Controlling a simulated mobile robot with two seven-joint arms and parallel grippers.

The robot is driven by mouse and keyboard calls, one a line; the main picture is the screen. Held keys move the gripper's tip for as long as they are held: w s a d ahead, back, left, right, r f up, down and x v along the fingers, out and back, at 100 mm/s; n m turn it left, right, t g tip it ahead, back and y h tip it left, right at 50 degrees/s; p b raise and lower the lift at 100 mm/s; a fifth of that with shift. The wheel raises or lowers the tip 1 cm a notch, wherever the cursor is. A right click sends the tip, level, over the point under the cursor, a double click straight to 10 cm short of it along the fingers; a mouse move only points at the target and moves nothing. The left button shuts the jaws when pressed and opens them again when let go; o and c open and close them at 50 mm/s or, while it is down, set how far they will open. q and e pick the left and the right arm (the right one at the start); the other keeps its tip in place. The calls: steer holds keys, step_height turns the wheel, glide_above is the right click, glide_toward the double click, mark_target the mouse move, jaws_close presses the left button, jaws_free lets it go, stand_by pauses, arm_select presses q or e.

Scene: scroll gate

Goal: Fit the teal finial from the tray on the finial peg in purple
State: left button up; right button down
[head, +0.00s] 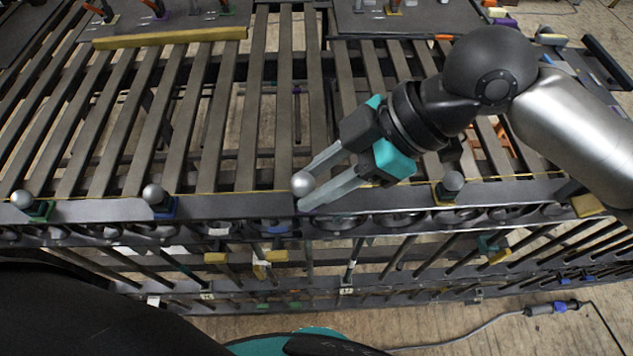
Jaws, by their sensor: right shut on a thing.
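My right gripper (309,192) is shut on a finial with a silver ball top (303,183), at the gate's front rail (240,207). The finial's lower part is hidden between the fingers, so its colour does not show. I cannot tell whether it touches the rail or a peg. No purple peg shows clearly on the rail near the fingers. My left gripper is not in view.
Similar silver balls stand along the rail on a green base (40,211), a blue base (165,208) and a yellow base (441,193). Dark boards (270,18) with small coloured pieces lie at the back. A cable (490,322) lies on the floor at the lower right.

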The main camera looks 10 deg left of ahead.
steer(key=shift+w, duration=0.15)
steer(key=shift+w+a+f+b, duration=0.15)
steer(key=shift+w+b, duration=0.15)
steer(key=shift+w, duration=0.2)
steer(key=shift+w+a+f+b, duration=0.1)
steer(key=shift+w+a+b, duration=0.1)
steer(key=shift+w+b, duration=0.25)
steer(key=shift+w+a+f+b, duration=0.15)
steer(key=shift+w+b, duration=0.05)
steer(key=shift+w, duration=0.35)
steer(key=shift+f+b, duration=1.35)
steer(key=shift+b, duration=0.05)
steer(key=shift+d+r+p, duration=0.1)
steer(key=shift+p, duration=0.4)
steer(key=shift+f+b, duration=0.7)
steer(key=shift+f, duration=1.1)
steer(key=c, duration=0.5)
jaws_free()
